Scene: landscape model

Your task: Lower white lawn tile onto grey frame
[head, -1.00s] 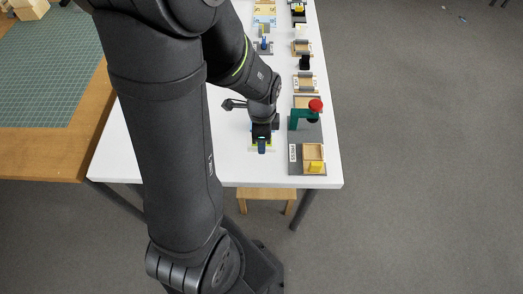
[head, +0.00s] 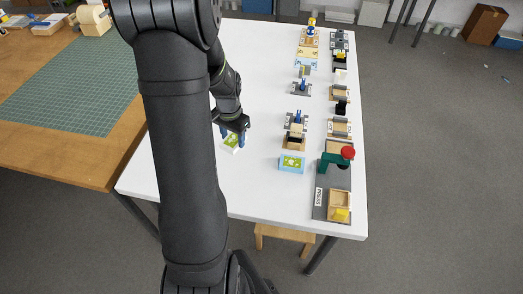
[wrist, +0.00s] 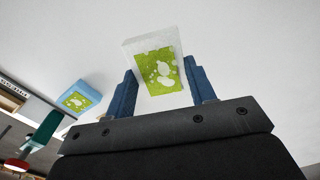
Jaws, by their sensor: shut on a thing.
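My gripper (head: 232,137) is shut on the white lawn tile (head: 231,144), with one blue finger at each side. In the wrist view the tile (wrist: 157,72) shows a white edge and a green top with pale blotches, held between the fingertips (wrist: 160,80). It is tilted in the picture; whether it touches the white table is unclear. A light blue block with a similar green top (head: 291,164) stands to the right, and it also shows in the wrist view (wrist: 78,99). I cannot pick out the grey frame with certainty.
The white table (head: 265,200) is clear around my gripper. Small stations line its right side, including a teal fixture with a red knob (head: 347,154) and a wooden tray (head: 340,198). A green cutting mat (head: 75,85) lies on the wooden table at left.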

